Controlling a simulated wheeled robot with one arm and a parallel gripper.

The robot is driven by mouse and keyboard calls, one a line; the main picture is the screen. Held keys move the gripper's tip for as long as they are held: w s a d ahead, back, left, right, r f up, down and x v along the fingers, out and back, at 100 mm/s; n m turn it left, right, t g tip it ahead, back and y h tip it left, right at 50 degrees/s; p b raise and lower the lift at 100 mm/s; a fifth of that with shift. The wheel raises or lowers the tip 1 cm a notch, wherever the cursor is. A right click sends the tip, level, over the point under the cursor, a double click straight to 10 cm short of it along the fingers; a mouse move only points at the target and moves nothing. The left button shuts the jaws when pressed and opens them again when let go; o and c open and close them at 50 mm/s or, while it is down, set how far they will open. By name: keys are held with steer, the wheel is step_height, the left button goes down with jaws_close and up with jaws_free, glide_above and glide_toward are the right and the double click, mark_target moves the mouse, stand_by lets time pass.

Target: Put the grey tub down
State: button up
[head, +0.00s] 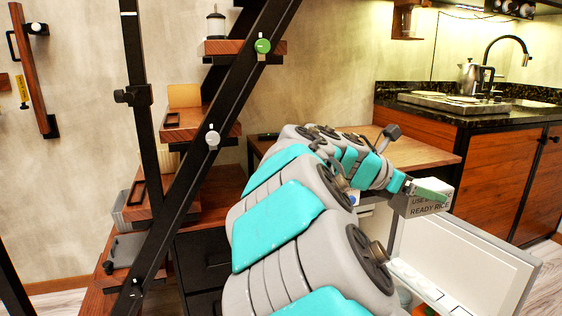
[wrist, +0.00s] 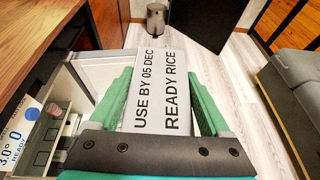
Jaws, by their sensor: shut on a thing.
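The grey tub (head: 428,206) is a pale box with dark print reading "READY RICE". My gripper (head: 428,193) is shut on it and holds it up in the air, above the open white fridge door. In the wrist view the tub (wrist: 158,95) sits between the two green fingers of my gripper (wrist: 160,90), its label reading "USE BY 05 DEC READY RICE". The underside of the tub is hidden.
The open fridge door (head: 468,262) stands below and right of the tub. A wooden tabletop (head: 405,152) is behind my arm. The sink counter (head: 450,116) is at the back right. Stair shelves and black rails (head: 215,122) stand left. A grey sofa (wrist: 290,95) is right in the wrist view.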

steer(key=w+a+f+n+t+y, duration=0.4)
steer(key=w+a+f+n, duration=0.1)
steer(key=f, duration=0.4)
steer(key=w+a+f+n+t+y, duration=0.5)
steer(key=w+a+f+n, duration=0.1)
steer(key=a+f, duration=0.3)
steer(key=shift+w+a+f, duration=0.2)
steer(key=shift+w+a, duration=0.1)
steer(key=shift+w, duration=0.1)
steer(key=w+f+n+y, duration=0.1)
steer(key=f, duration=0.3)
steer(key=f+n+y, duration=0.1)
steer(key=f, duration=0.3)
steer(key=w+f+n+y, duration=0.1)
steer(key=f, duration=0.3)
steer(key=shift+w+a+f+t+y, duration=0.1)
steer(key=shift+w+a+t+y, duration=0.05)
steer(key=shift+w+t+y, duration=0.15)
steer(key=shift+f+n, duration=0.4)
steer(key=shift+f, duration=0.25)
